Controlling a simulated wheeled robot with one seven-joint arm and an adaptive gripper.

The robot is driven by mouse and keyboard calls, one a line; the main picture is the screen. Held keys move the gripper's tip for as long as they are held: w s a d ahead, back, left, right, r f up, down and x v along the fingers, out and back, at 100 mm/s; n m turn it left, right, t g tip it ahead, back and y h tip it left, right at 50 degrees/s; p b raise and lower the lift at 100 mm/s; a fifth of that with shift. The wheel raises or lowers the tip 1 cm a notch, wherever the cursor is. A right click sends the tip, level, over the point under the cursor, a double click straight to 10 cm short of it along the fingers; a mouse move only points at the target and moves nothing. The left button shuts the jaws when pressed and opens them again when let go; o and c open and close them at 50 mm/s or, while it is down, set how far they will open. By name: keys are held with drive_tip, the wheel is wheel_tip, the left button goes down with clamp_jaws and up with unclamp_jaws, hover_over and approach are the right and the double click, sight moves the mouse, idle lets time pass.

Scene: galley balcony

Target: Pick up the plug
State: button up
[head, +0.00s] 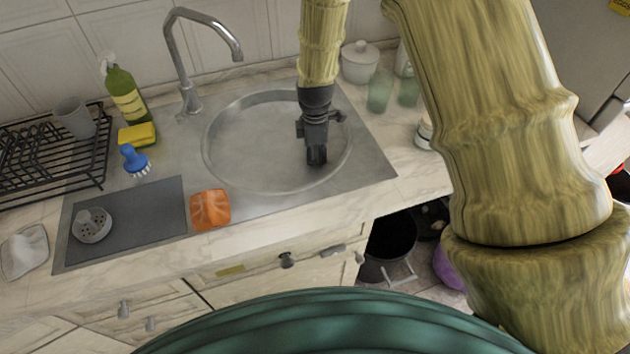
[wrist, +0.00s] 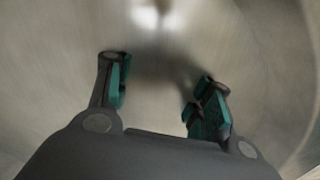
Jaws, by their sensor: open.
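A round pale grey piece with holes and a raised knob, which looks like the plug (head: 91,225), lies on the dark grey mat (head: 150,205) left of the sink. It does not show in the wrist view. My gripper (head: 317,158) points down over the right part of the round steel sink basin (head: 245,150), well to the right of the plug. In the wrist view my gripper (wrist: 160,105) has its two fingers apart, with only bare steel between them. A bright spot shows at the top there; I cannot tell whether it is the drain or a reflection.
The faucet (head: 190,70) rises behind the basin. An orange object (head: 210,209) sits between mat and basin. A blue brush (head: 134,160), yellow sponge (head: 137,134), green bottle (head: 125,95) and black dish rack (head: 50,155) stand behind the mat. A white dish (head: 24,252) lies left of the plug.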

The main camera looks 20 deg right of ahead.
sight(314, 174)
drive_tip(key=shift+a+f+p, duration=0.15)
drive_tip(key=shift+f+p, duration=0.9)
drive_tip(key=shift+f, duration=3)
clamp_jaws()
